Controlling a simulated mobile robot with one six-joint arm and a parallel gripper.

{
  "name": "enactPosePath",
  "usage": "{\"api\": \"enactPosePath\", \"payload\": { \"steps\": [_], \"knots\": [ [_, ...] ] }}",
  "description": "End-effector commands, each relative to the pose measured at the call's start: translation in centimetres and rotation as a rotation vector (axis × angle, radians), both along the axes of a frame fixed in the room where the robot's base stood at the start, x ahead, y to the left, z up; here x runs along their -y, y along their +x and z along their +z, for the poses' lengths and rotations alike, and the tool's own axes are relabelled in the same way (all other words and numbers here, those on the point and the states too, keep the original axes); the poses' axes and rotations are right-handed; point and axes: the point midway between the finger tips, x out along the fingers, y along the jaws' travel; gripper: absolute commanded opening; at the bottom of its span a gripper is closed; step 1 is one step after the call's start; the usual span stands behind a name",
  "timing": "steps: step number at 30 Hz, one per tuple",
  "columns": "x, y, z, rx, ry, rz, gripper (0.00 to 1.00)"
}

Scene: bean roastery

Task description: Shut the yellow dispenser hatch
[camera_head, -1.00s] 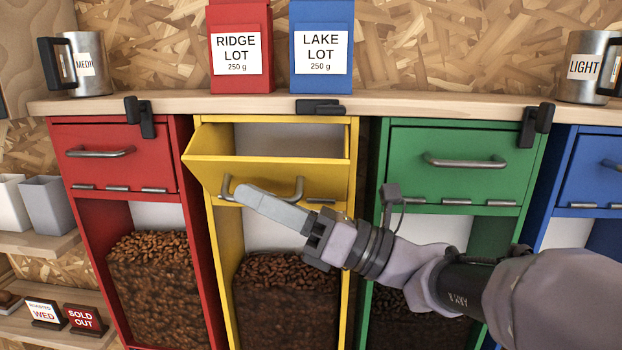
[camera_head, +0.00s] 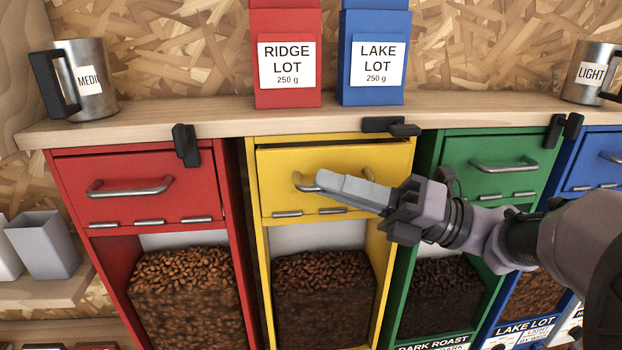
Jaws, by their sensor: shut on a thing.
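The yellow dispenser hatch (camera_head: 281,195) stands upright in its yellow frame, close to flush, with a narrow dark gap along its top edge. Its hinges are along the bottom. My gripper (camera_head: 325,180) is at the hatch's curved metal handle (camera_head: 301,179), with its jaws shut on it; the fingers hide most of the handle. A black latch (camera_head: 389,125) lies sideways on the shelf edge above the yellow hatch.
Red (camera_head: 135,190) and green (camera_head: 485,172) dispensers with shut hatches flank the yellow one. Black latches hang down over the red and green hatches. Two coffee bags (camera_head: 285,92) and metal mugs (camera_head: 90,85) stand on the shelf (camera_head: 200,117) above. Roasted beans fill the bins below.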

Motion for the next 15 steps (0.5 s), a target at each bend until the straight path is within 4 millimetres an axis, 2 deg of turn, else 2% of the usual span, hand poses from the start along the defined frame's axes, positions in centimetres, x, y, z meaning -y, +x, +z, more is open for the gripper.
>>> {"api": "enactPosePath", "payload": {
  "steps": [13, 14, 15],
  "knots": [
    [0.33, -0.01, -0.03, -0.009, -0.003, 0.001, 0.0],
    [0.33, -0.01, -0.03, -0.009, -0.003, 0.001, 0.14],
    [0.33, 0.0, -0.02, -0.009, -0.003, 0.001, 0.19]
  ]
}}
